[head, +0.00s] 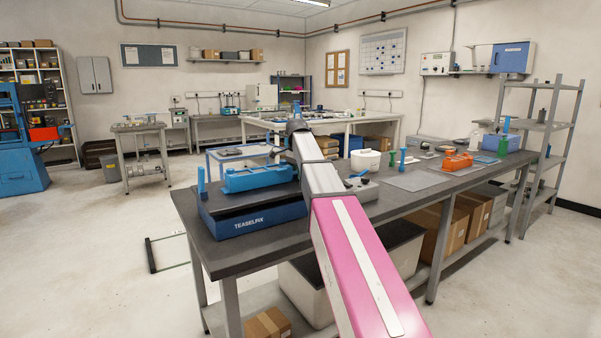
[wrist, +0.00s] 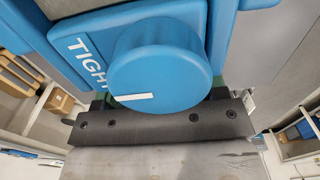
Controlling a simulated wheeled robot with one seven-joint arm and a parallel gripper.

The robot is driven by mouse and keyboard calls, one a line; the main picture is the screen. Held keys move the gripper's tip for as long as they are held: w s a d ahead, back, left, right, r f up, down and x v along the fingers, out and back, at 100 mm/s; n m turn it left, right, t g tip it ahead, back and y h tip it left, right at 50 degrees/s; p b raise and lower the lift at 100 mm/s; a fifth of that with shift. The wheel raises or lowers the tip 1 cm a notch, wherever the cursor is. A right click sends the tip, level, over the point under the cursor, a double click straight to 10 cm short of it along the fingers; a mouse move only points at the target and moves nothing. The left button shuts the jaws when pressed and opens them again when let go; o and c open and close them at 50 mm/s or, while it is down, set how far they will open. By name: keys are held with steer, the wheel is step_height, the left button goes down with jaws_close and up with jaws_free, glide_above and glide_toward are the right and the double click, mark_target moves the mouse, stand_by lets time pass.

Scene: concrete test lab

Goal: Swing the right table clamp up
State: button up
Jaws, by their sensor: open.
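The blue fixture marked TEASELFIX (head: 250,224) stands on the near left end of the grey bench in the head view. A blue upright handle (head: 201,180) rises at its left side, and a long blue part (head: 257,177) lies across its top. The fixture's right end is partly covered by my arm, so I cannot make out the right table clamp there. In the wrist view a large round blue knob (wrist: 160,75) with a white line fills the middle, beside partly hidden white lettering. A dark bar with screws (wrist: 155,122) lies below it, above a grey plate (wrist: 160,162). My gripper's fingers show in neither view.
My pink arm crosses the head view's middle. Further along the bench (head: 226,258) are a white tub (head: 366,161), a grey mat (head: 414,181), an orange part (head: 457,162) and blue upright pieces. Cardboard boxes (head: 268,325) sit below. Open floor lies to the left.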

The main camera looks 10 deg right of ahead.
steer(key=shift+f, duration=0.2)
steer(key=c, duration=0.9)
steer(key=shift+c, duration=0.2)
steer(key=shift+r, duration=0.15)
steer(key=shift+w+d+r, duration=0.1)
steer(key=shift+r, duration=0.65)
steer(key=shift+c, duration=0.2)
steer(key=shift+d+r, duration=0.1)
steer(key=shift+r, duration=0.05)
steer(key=shift+w+d+r, duration=0.15)
steer(key=shift+d+r, duration=0.2)
steer(key=shift+r, duration=0.45)
